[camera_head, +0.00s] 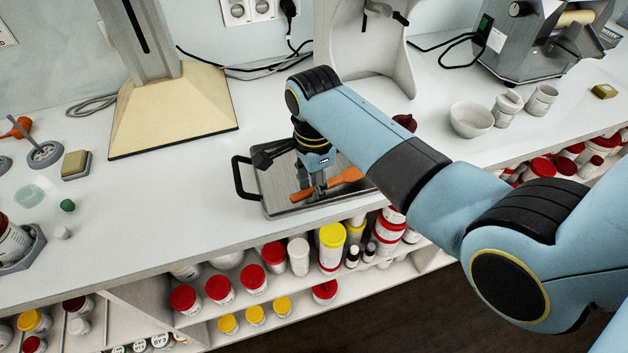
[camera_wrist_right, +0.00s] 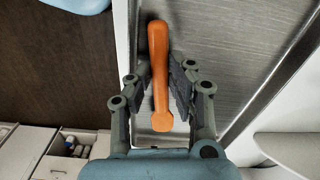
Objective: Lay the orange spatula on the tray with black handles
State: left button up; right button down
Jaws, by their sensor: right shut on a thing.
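The orange spatula (camera_head: 347,178) is over the metal tray with black handles (camera_head: 273,186) on the counter, lying crosswise. My right gripper (camera_head: 318,187) points down over the tray and is shut on the spatula. In the right wrist view the spatula (camera_wrist_right: 159,55) sits between the two fingers (camera_wrist_right: 160,82), with the tray's brushed surface (camera_wrist_right: 215,50) behind it. I cannot tell whether the spatula touches the tray. My right forearm hides the tray's right side. My left gripper is not in view.
A beige-based stand (camera_head: 175,112) is behind left of the tray. A white bowl (camera_head: 471,119) and small jars stand at the right. Shelves with red- and yellow-lidded jars (camera_head: 331,245) are below the counter's front edge.

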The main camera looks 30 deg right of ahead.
jog(key=shift+f, duration=0.4)
dwell(0.3)
jog(key=c, duration=1.1)
grip_release()
jog(key=shift+c, duration=0.2)
